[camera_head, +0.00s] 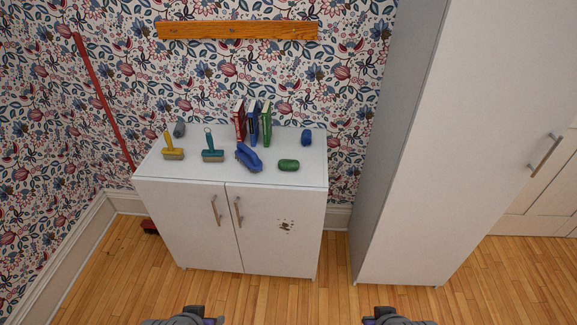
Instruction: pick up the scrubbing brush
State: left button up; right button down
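A blue object with an arched handle (249,157), which looks like the scrubbing brush, lies near the middle of the white cabinet's top (230,177). Its underside is hidden. Two other brush-like tools stand to its left: one with a yellow handle (168,142) and one with a teal handle (209,143). My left gripper (193,314) and my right gripper (384,315) show only partly at the bottom edge, far in front of and below the cabinet top. Neither touches anything visible. Their finger opening is not clear.
Several upright books (253,124) stand behind the blue object. A green rounded block (289,165), a small blue item (306,138) and a grey item (179,130) share the top. A tall cabinet (440,150) stands right; a red broom (103,100) leans left. Floor in front is clear.

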aim_at(248, 156)
jog(key=i+j+z, duration=0.1)
jog(key=i, duration=0.6)
jog(key=i+j+z, duration=0.15)
jog(key=i, duration=0.55)
